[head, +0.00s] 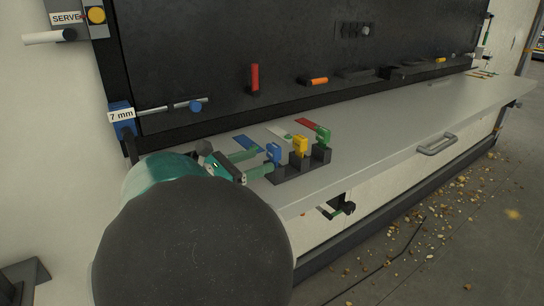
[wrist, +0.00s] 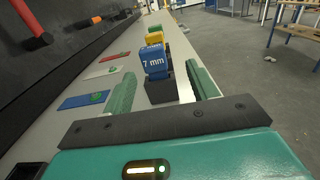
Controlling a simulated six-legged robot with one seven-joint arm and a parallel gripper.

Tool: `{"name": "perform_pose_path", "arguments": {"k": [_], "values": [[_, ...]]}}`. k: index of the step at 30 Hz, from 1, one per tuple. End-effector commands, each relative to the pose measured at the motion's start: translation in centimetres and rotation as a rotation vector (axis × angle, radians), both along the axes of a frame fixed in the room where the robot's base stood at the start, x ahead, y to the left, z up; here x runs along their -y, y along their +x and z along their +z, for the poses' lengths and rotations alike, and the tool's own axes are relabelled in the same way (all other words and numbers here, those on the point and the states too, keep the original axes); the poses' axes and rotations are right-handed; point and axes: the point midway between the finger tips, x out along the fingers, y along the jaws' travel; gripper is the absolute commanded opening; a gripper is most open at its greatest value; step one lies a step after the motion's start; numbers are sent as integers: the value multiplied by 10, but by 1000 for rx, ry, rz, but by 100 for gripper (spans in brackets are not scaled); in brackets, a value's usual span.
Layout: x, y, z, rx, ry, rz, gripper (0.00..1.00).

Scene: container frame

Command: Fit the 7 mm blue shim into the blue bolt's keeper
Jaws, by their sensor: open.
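The blue shim (wrist: 154,62), labelled 7 mm, stands upright in the black rack (wrist: 161,90) in the wrist view. My gripper (wrist: 160,74) is open, its two green fingers on either side of the shim, with gaps showing. In the head view the blue shim (head: 273,152) is at the rack's near left end, and my gripper (head: 262,164) is close beside it. The blue bolt (head: 195,106) is on a rod on the dark panel at left. Beside it is a blue keeper (head: 122,116) with a 7 mm label. The keeper's opening is not clear.
A yellow shim (head: 300,146) and a green one (head: 323,136) stand farther along the rack. Blue (head: 247,143), white (head: 278,133) and red (head: 308,124) plates lie behind on the grey bench (head: 400,130). A red handle (head: 254,78) projects from the panel.

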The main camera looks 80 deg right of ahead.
Motion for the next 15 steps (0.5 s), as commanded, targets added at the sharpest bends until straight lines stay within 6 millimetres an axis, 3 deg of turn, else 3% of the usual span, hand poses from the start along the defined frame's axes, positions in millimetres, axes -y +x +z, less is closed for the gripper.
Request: {"name": "perform_pose_path", "arguments": {"k": [15], "values": [[48,-30,5,-2,1,-1,58]]}}
